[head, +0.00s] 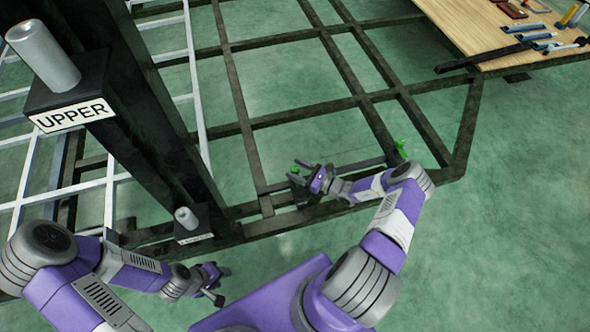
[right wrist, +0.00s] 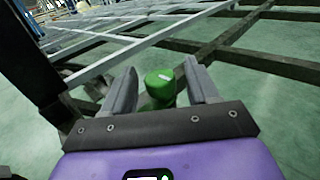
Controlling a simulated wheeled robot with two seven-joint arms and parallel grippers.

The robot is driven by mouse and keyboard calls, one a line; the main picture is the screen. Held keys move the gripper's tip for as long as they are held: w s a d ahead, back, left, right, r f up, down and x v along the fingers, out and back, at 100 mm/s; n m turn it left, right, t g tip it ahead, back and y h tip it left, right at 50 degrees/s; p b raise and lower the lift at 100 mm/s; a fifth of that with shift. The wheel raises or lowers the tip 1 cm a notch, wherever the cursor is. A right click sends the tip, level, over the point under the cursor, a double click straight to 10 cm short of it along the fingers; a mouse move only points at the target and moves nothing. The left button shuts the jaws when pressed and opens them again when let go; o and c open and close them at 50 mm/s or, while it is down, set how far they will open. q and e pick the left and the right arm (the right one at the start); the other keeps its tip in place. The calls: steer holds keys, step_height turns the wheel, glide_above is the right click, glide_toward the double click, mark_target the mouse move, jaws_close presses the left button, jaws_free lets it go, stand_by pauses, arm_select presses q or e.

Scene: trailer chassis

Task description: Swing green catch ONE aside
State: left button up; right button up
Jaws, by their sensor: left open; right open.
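A green catch (head: 294,171) sits on the dark chassis frame at the tip of my right gripper (head: 306,178). In the right wrist view the green catch (right wrist: 160,82), with a pale mark on its top, stands between the two open fingers of my right gripper (right wrist: 163,90). Whether the fingers touch it cannot be told. A second green catch (head: 400,147) is further right on the frame, beside my right arm. No number on either catch is readable. My left gripper (head: 215,282) is open and empty, low over the floor near the small post.
A dark upright with a plate reading UPPER (head: 73,115) and a grey cylinder (head: 43,55) stands at left. A smaller grey post (head: 187,217) stands below it. Dark chassis beams (head: 240,95) cross the middle. A wooden table (head: 480,30) with tools is at upper right.

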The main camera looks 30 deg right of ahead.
steer(key=shift+w+a, duration=0.25)
steer(key=shift+w, duration=0.15)
steer(key=shift+c, duration=0.3)
